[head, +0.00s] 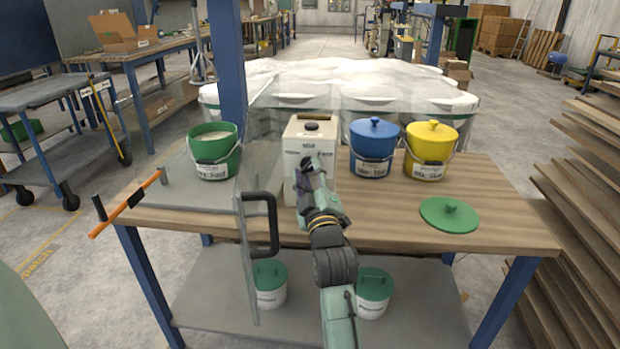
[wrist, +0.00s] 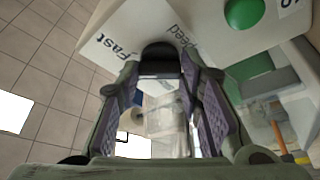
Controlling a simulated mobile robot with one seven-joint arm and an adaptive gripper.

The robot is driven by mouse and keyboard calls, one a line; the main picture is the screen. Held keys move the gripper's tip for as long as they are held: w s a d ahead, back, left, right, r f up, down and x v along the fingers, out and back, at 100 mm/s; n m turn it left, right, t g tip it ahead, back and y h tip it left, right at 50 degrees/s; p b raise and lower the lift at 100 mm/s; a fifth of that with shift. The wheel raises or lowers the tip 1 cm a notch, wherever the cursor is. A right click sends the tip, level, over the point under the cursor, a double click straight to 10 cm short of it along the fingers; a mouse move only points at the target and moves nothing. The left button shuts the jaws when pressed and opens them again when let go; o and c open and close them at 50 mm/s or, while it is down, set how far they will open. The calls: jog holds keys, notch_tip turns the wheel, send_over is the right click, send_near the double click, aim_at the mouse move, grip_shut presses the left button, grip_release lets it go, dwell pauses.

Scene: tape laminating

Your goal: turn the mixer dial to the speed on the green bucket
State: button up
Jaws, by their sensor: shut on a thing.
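The mixer control box (head: 322,132) is white and stands on the table. My gripper (head: 308,168) is at its front face. In the wrist view, my gripper (wrist: 162,95) is shut on the black dial (wrist: 160,58), with a finger on each side. The words "Fast" and "Speed" and a green button (wrist: 245,12) show on the face around it. The dial's pointer and its setting cannot be made out.
A clear guard panel with a black handle (head: 262,238) stands left of my arm. A blue bucket (head: 374,146) and a yellow bucket (head: 431,149) stand right of the box. A green lid (head: 450,214) lies on the wooden tabletop (head: 400,228). An orange-handled bar (head: 125,205) juts out left.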

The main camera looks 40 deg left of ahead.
jog(key=shift+a+f+m+t, duration=0.1)
jog(key=shift+m+t, duration=0.4)
jog(key=shift+m, duration=0.9)
jog(key=o, duration=1.2)
jog(key=shift+c, duration=0.2)
jog(key=v, duration=1.2)
jog(key=shift+s, duration=0.1)
